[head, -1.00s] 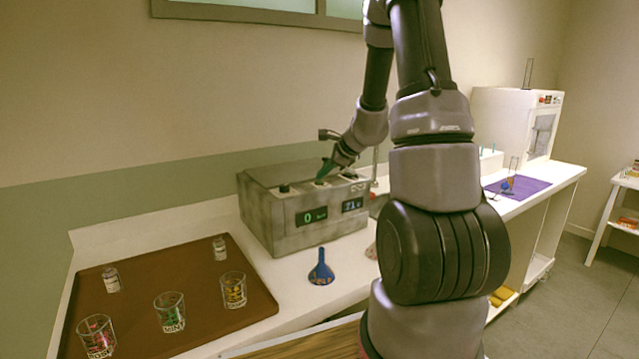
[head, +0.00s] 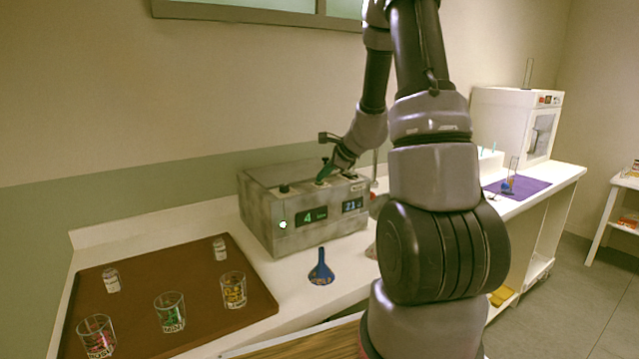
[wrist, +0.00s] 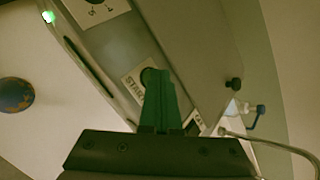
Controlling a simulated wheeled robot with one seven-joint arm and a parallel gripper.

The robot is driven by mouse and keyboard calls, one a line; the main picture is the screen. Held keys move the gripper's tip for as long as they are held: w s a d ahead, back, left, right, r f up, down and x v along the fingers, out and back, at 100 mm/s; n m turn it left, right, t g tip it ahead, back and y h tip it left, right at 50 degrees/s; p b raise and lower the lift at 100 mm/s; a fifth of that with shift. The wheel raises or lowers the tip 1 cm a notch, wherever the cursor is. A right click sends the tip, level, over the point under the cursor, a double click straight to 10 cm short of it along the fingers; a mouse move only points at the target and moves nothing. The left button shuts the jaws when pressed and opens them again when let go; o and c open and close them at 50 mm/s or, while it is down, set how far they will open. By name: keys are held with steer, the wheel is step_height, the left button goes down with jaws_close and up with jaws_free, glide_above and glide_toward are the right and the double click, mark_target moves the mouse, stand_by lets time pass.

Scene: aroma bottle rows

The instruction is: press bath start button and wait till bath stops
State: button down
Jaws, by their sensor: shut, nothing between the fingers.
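The bath (head: 262,212) is a grey box on the white counter, left of my arm. Its front has a lit green lamp (head: 283,225), a green display (head: 311,217) reading 4 and a second display (head: 352,204) reading about 21. My gripper (head: 322,177) is shut, its green fingertips pointing down at the bath's top. In the wrist view the fingers (wrist: 158,100) reach the plate marked START (wrist: 133,88). They hide most of the button there; whether they touch it I cannot tell. The green lamp also shows in the wrist view (wrist: 48,17).
A blue funnel (head: 321,268) stands in front of the bath. A brown tray (head: 200,262) at left holds glasses and small bottles. A purple mat (head: 530,187) and a white machine (head: 500,115) are at right.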

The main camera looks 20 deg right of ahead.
steer(key=shift+r, duration=0.8)
steer(key=shift+r, duration=2.5)
steer(key=s+a+r+n+y, duration=0.1)
steer(key=s+a+r+n, duration=0.55)
steer(key=r, duration=0.25)
steer(key=s+a+r+n+h, duration=0.1)
steer(key=s+a+r+n, duration=0.1)
steer(key=s+n, duration=0.4)
steer(key=s+a+r+n+g+h, duration=0.1)
steer(key=s+r+n, duration=0.3)
steer(key=s, duration=1.3)
steer(key=shift+a+r+n+h, duration=0.25)
steer(key=shift+a+n, duration=0.3)
steer(key=shift+n, duration=0.4)
